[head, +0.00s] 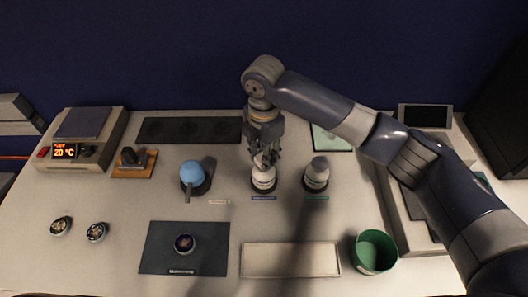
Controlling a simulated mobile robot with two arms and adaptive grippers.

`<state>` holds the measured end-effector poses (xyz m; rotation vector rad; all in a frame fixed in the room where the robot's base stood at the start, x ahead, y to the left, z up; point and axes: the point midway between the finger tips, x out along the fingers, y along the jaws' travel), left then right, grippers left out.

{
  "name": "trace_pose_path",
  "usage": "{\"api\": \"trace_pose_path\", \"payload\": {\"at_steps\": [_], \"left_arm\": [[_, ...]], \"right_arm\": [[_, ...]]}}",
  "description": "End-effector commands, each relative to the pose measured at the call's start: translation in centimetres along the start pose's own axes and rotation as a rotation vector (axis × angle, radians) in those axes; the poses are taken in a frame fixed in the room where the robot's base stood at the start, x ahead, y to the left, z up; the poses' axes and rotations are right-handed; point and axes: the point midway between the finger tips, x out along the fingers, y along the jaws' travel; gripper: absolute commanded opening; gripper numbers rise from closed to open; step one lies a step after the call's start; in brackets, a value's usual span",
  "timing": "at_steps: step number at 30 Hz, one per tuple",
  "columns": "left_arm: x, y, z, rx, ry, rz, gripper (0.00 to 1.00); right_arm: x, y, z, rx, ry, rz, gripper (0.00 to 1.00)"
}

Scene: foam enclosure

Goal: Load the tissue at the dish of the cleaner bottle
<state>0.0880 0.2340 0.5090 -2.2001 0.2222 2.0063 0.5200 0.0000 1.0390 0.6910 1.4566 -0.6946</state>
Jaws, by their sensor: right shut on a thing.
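My right gripper (265,158) points down from above, directly over the middle white bottle (263,182). It is shut on a small pale, crumpled-looking thing that appears to be the tissue (261,161), mostly hidden by the fingers. The tissue is at the top of this bottle; I cannot tell whether it touches the dish there. The bottle stands upright on a dark round base, with a blue label strip in front. A second white bottle (317,176) with a grey top stands to its right, behind a green strip. My left gripper is not in view.
A blue bulb blower (192,174) stands left of the bottles. In front are a dark mat (160,250) with a small round dish (185,243), a pale tray (290,260) and a green bin (375,252). A hotplate (85,130) stands at the left. Two small round dishes (97,232) lie front left.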

Motion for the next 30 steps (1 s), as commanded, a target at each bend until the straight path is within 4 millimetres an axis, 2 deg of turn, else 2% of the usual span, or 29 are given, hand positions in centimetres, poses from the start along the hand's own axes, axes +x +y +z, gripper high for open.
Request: {"api": "trace_pose_path", "payload": {"at_steps": [30], "left_arm": [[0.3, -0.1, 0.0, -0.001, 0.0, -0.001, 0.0]], "right_arm": [[1.3, 0.0, -0.1, -0.001, 0.001, 0.0, 0.1]]}}
